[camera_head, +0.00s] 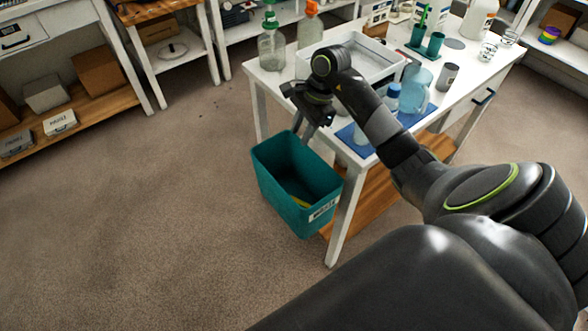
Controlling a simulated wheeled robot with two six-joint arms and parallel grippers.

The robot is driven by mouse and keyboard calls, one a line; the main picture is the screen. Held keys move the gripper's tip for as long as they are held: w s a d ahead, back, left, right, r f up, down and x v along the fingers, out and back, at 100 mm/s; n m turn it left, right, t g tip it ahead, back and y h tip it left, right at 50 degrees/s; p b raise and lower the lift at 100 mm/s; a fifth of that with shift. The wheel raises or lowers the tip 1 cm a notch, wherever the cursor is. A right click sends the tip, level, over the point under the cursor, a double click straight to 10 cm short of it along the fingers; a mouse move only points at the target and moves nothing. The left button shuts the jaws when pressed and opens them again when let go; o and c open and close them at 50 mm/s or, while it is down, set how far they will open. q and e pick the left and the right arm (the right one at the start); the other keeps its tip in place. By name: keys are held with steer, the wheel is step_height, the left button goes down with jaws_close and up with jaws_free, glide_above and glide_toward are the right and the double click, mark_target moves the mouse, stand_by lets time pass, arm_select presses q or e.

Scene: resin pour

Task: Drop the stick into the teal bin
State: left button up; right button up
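My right gripper (304,128) is above the bin's back rim, pointing down. Its two fingers look spread apart, and I see no stick between them. A small yellow item (301,203) lies inside the bin; I cannot tell whether it is a stick. A green stick (424,17) stands in a teal cup (418,36) at the back of the bench. My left gripper is not in view.
The workbench (464,92) holds a white tray (372,57), a blue mat (351,138), a blue jug (415,91), a grey cup (447,76) and clear bottles (271,52). My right arm crosses over the bench. Open floor lies left of the bin, with shelves behind.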

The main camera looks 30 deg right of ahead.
steer(key=p+v, duration=0.2)
steer(key=v, duration=1.4)
